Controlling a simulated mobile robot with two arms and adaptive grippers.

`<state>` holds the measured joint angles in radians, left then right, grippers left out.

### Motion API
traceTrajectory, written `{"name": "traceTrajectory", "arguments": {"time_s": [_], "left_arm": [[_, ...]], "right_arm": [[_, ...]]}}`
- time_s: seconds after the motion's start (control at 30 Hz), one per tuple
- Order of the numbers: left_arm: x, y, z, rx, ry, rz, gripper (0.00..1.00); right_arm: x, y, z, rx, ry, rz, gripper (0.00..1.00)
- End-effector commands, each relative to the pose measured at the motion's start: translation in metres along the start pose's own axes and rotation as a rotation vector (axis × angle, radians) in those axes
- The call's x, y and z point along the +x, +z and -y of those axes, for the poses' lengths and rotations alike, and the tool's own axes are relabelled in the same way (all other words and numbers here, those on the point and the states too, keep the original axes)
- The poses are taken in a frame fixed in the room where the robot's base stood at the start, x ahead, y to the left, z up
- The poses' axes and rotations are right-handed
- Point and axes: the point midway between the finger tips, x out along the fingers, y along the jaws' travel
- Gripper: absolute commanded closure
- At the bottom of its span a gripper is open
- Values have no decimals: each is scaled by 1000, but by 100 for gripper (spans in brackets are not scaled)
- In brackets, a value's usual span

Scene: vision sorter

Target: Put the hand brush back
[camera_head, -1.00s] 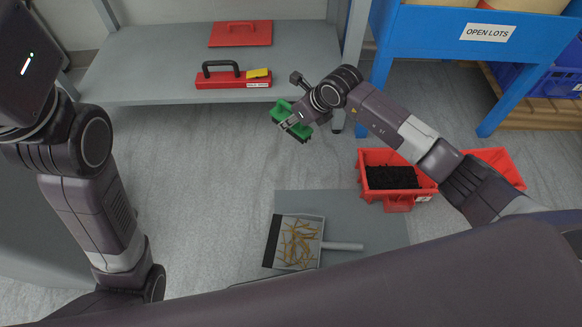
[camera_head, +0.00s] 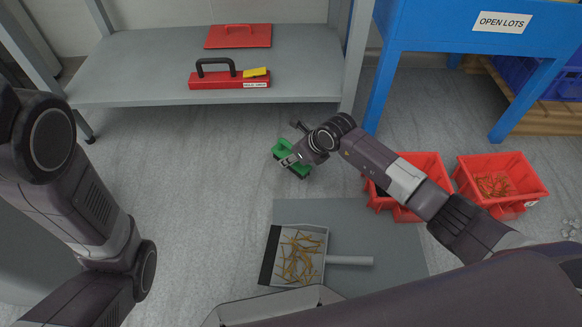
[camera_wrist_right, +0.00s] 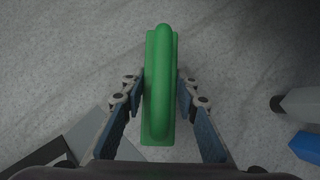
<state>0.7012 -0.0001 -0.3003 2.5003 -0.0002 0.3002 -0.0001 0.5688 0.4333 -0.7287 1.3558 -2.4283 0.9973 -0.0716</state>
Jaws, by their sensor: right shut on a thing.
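The green hand brush (camera_head: 291,160) is in my right gripper (camera_head: 291,160), above the open floor between the shelf and the grey mat. In the right wrist view the brush's rounded green handle (camera_wrist_right: 160,85) stands between the two fingers of the right gripper (camera_wrist_right: 162,95), which are shut on it. The underside of the brush is hidden. My left arm shows at the left, but its gripper is out of view.
A grey dustpan (camera_head: 276,256) with brown strips lies on a grey mat (camera_head: 385,235). Red bins (camera_head: 535,195) stand at the right, one partly behind my right arm. A blue table (camera_head: 425,35) stands behind.

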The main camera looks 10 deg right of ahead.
Motion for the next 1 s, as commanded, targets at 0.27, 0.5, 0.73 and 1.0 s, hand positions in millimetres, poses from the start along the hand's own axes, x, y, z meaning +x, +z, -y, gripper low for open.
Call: {"name": "traceTrajectory", "arguments": {"time_s": [0.27, 0.5, 0.73, 1.0], "left_arm": [[-26, -9, -6, 0, 1, -1, 67], [-24, -8, -5, 0, 1, 1, 67], [-25, -8, -5, 0, 1, 1, 67], [-25, -8, -5, 0, 0, 1, 67]], "right_arm": [[32, -21, -1, 1, 1, -1, 99], [30, -20, 0, 0, 1, -1, 99], [32, -21, 0, 0, 1, -2, 59], [32, -21, 0, 0, 1, -2, 55]]}}
